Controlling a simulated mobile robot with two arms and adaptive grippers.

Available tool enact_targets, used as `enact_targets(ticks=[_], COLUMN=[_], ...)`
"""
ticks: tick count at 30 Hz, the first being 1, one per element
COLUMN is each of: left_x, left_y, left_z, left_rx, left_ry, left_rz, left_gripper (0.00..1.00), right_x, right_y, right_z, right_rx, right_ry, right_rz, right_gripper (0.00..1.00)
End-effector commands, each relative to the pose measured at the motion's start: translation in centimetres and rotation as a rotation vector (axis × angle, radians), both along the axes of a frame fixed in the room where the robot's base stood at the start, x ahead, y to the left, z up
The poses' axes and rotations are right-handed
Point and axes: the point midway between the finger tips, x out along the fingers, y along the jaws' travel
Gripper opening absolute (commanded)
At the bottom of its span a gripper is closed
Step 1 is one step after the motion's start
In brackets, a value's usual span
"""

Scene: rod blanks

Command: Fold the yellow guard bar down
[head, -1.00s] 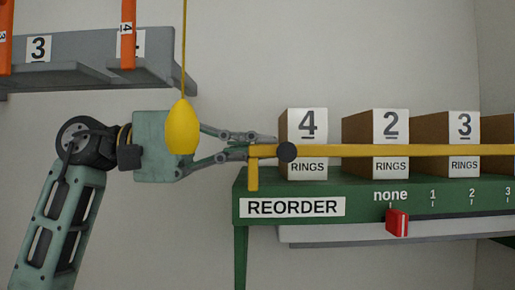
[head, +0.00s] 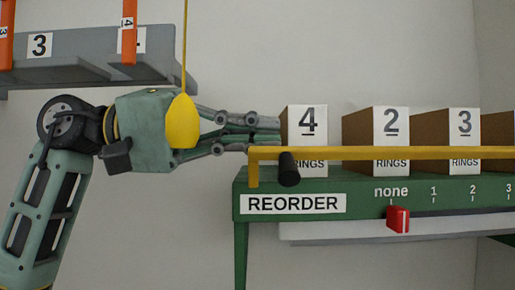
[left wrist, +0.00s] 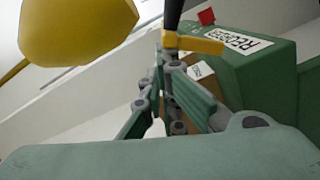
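The yellow guard bar (head: 400,153) runs level across the fronts of the boxes, with a bent yellow piece (head: 253,170) at its left end. A black handle (head: 289,170) near that end points down and toward me. My left gripper (head: 274,131) is at the bar's left end, just above it and beside the handle. In the left wrist view the fingers (left wrist: 166,60) converge until their tips are nearly together, with nothing visible between them. The yellow bar end (left wrist: 200,44) and black handle (left wrist: 172,14) are just beyond the tips; contact is unclear. My right gripper is out of view.
A green REORDER stand (head: 400,183) holds several boxes, including the 4 RINGS box (head: 309,125). A red slider (head: 398,219) is at "none". A yellow bulb (head: 182,122) hangs on a cord before my gripper. A grey shelf (head: 95,60) is upper left.

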Motion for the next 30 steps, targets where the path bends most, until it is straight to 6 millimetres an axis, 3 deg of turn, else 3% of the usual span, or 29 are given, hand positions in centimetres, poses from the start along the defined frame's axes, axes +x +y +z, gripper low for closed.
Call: enact_targets(ticks=[15, 30], left_x=[-2.6, -3.4], left_y=[0.0, 0.0], left_z=[-0.1, -0.3], left_rx=[0.0, 0.001], left_ry=[0.0, -0.127], left_rz=[0.0, 0.0], left_gripper=[0.0, 0.0], right_x=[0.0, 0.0], right_y=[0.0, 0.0], right_z=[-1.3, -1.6], right_rx=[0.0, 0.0], right_ry=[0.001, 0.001], right_rz=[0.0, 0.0], right_gripper=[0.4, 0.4])
